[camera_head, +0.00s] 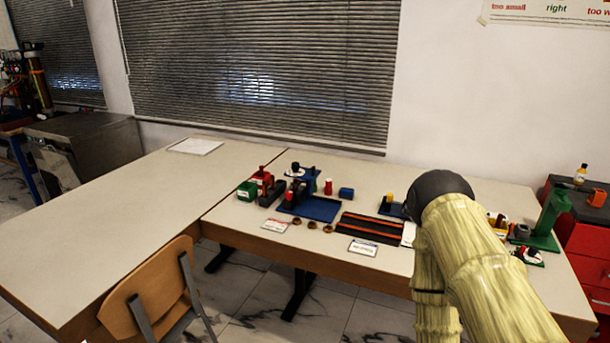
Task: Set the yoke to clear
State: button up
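I cannot tell which part is the yoke at this size. A blue rig (318,208) with a flat blue base and an upright stands on the table, with a white disc and dark knob at its top. A red and green device (247,191) stands to its left. A small dark blue device with a yellow part (389,205) stands right of centre, close to my arm. A tall green stand (549,219) is at the table's right end. My arm in its yellow sleeve covers part of the right side of the table. My gripper does not show.
A black mat with orange stripes (372,228) lies near the front edge, with a label card (363,248) before it. Brown rings (312,225), a red spool (328,187) and a blue block (346,193) are nearby. A wooden chair (150,292) stands before the bare left table (130,205).

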aim_at(308, 175)
jog(key=z, duration=0.25)
jog(key=i, duration=0.4)
jog(key=u, duration=1.15)
